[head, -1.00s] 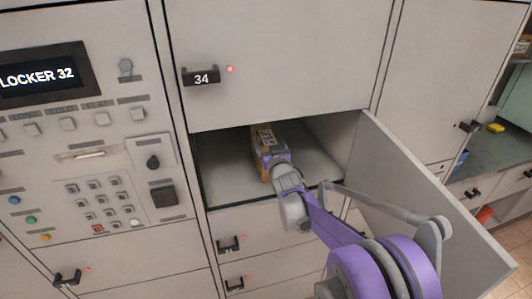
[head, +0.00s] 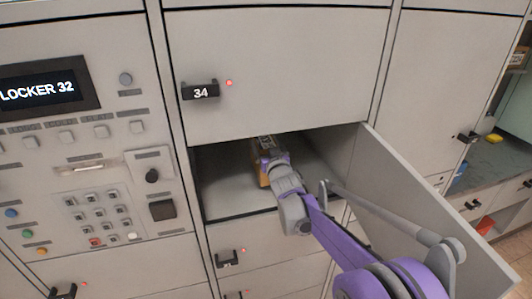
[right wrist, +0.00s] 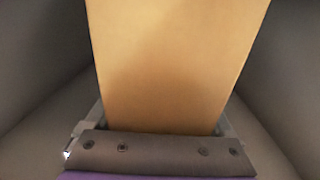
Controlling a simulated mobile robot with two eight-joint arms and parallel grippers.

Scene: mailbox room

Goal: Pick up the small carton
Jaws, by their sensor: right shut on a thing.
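The small carton (head: 264,148) is brown with a printed label on top. It is inside the open locker compartment (head: 226,190), below door 34. My right gripper (head: 270,163) reaches into the compartment and is shut on the near end of the carton. In the right wrist view the carton (right wrist: 175,60) fills the middle, between the fingers. The head view does not clearly show whether the carton touches the compartment floor. My left gripper is not in view.
The open locker door (head: 420,190) stands out to the right of my right arm. A control panel with a screen (head: 45,85) reading LOCKER 32 and a keypad (head: 98,215) is at the left. Closed door 34 (head: 290,60) is directly above the opening.

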